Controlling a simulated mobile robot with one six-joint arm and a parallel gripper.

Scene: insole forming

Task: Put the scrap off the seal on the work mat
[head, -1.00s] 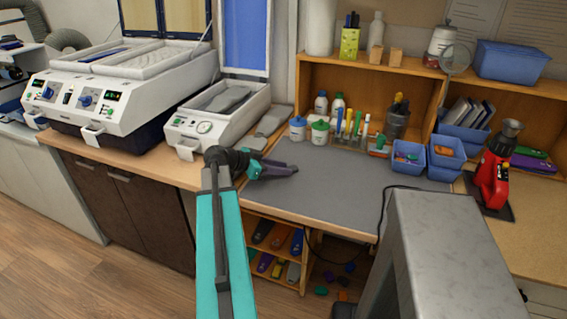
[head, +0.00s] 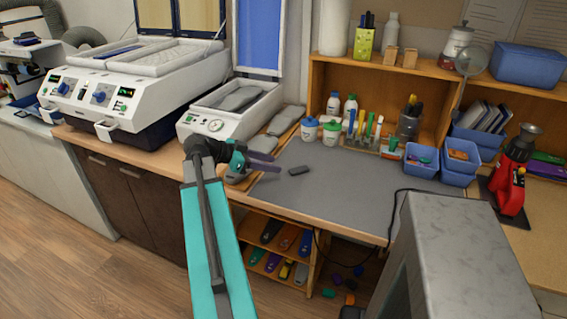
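A small dark grey scrap (head: 299,170) lies flat on the grey work mat (head: 335,190), near the mat's left side. My gripper (head: 272,161) is to the left of the scrap, apart from it, over the mat's left edge. Its fingers look spread and nothing shows between them. The smaller white press (head: 200,125) stands behind my gripper with its lid raised. A grey insole-shaped form (head: 240,98) lies on its bed. The seal around the bed is too small to make out clearly.
Grey insole forms (head: 286,121) lie right of the press. Lidded jars (head: 309,130), markers, a dark cup (head: 409,124) and blue bins (head: 421,161) line the mat's back. A red tool (head: 512,170) stands right. The mat's middle is clear.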

